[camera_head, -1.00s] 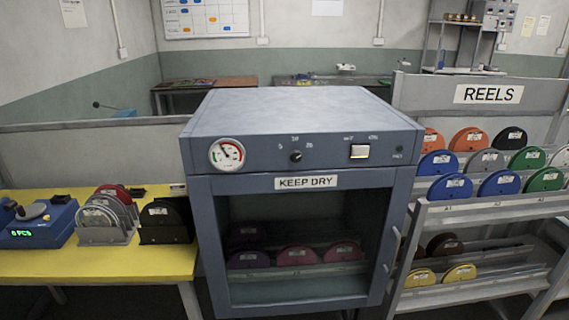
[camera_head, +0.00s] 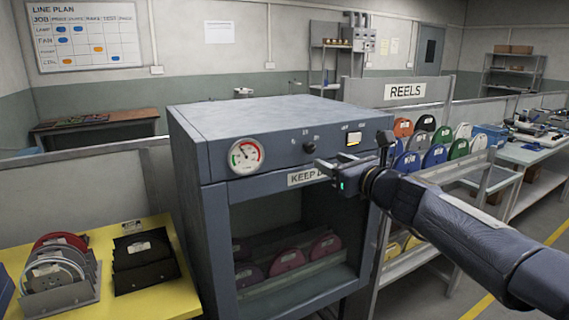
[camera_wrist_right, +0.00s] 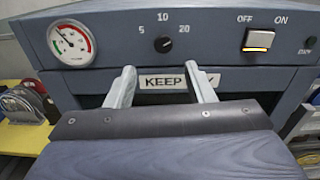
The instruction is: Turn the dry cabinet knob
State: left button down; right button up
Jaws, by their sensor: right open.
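The grey-blue dry cabinet (camera_head: 270,118) stands in the middle of the head view. Its small black knob (camera_head: 310,146) is on the upper front panel. My right gripper (camera_head: 324,166) is open and empty in front of the KEEP DRY label, a little below the knob. In the wrist view its two fingers (camera_wrist_right: 161,86) stand apart below the knob and do not touch it. My left gripper is not in view.
A round gauge (camera_head: 245,156) is left of the knob and an OFF/ON switch (camera_head: 353,138) is right. A yellow table (camera_head: 180,290) with reel holders stands at left. A REELS rack (camera_head: 440,171) stands right, behind my right arm. Reels sit behind the cabinet's front.

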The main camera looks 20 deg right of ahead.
aim_at(312, 150)
jog(key=shift+m, duration=0.4)
jog(key=w, duration=0.8)
jog(key=shift+w+a+p, duration=0.1)
jog(key=shift+a+p, duration=0.1)
jog(key=shift+p, duration=0.15)
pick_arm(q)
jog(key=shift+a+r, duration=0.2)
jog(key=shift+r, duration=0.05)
pick_arm(e)
jog(key=shift+c, duration=0.4)
jog(key=c, duration=0.9)
